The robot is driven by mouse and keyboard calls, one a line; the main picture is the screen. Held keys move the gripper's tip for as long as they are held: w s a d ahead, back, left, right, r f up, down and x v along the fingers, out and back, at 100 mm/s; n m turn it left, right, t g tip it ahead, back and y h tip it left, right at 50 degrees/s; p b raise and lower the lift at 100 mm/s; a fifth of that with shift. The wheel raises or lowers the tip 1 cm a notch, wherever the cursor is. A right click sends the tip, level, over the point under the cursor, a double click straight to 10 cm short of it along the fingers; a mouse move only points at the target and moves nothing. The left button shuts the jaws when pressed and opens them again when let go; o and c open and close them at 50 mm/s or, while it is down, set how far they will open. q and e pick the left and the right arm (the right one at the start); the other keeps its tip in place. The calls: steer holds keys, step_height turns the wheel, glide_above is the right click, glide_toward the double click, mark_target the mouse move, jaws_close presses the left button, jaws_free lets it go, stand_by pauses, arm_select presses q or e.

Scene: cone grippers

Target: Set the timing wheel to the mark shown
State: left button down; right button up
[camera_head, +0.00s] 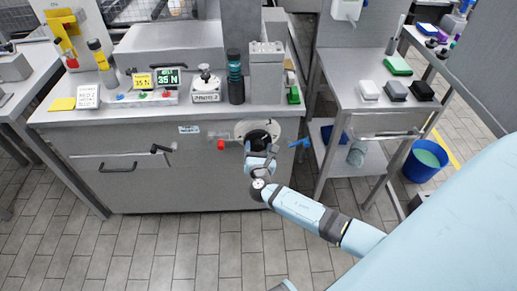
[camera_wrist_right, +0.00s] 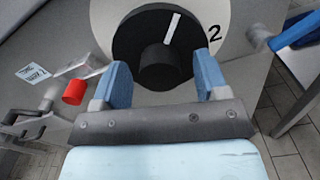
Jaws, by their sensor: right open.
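The timing wheel is a black disc with a round hub and a white pointer line, on a pale round plate on the bench front. In the right wrist view the wheel (camera_wrist_right: 128,45) has its pointer up and slightly right, short of the printed "2" (camera_wrist_right: 215,33) at its right. A small label (camera_wrist_right: 30,73) at left appears to read mark 2. In the head view my right gripper (camera_head: 261,150) partly hides the wheel (camera_head: 260,133). My right gripper (camera_wrist_right: 160,82) is open, blue fingers either side of the hub, with gaps visible. My left gripper is not in view.
A red knob (camera_wrist_right: 74,92) is close left of the wheel, and a blue handle (camera_wrist_right: 297,32) is to its right. The bench top (camera_head: 130,113) holds a gauge box, a dark bottle and label cards. A side table (camera_head: 345,99) and blue bucket (camera_head: 425,160) stand at right.

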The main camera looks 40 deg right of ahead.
steer(key=c, duration=0.9)
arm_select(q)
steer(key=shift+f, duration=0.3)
arm_select(e)
steer(key=shift+c, duration=0.2)
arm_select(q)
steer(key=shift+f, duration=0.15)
arm_select(e)
steer(key=shift+f, duration=0.1)
steer(key=m+b, duration=0.2)
steer(key=b, duration=0.1)
steer(key=shift+f+m, duration=0.15)
steer(key=shift+m, duration=0.25)
steer(key=m+b, duration=0.2)
steer(key=shift+m, duration=0.4)
steer(key=shift+m+b, duration=0.8)
steer(key=shift+b, duration=0.15)
steer(key=m+b, duration=0.4)
steer(key=m, duration=0.1)
steer(key=shift+s+b, duration=0.1)
steer(key=shift+b, duration=0.3)
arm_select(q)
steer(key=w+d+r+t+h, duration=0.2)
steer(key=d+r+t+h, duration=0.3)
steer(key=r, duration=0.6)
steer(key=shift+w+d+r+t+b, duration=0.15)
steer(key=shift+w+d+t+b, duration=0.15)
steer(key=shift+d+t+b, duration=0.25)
arm_select(e)
steer(key=shift+m, duration=0.9)
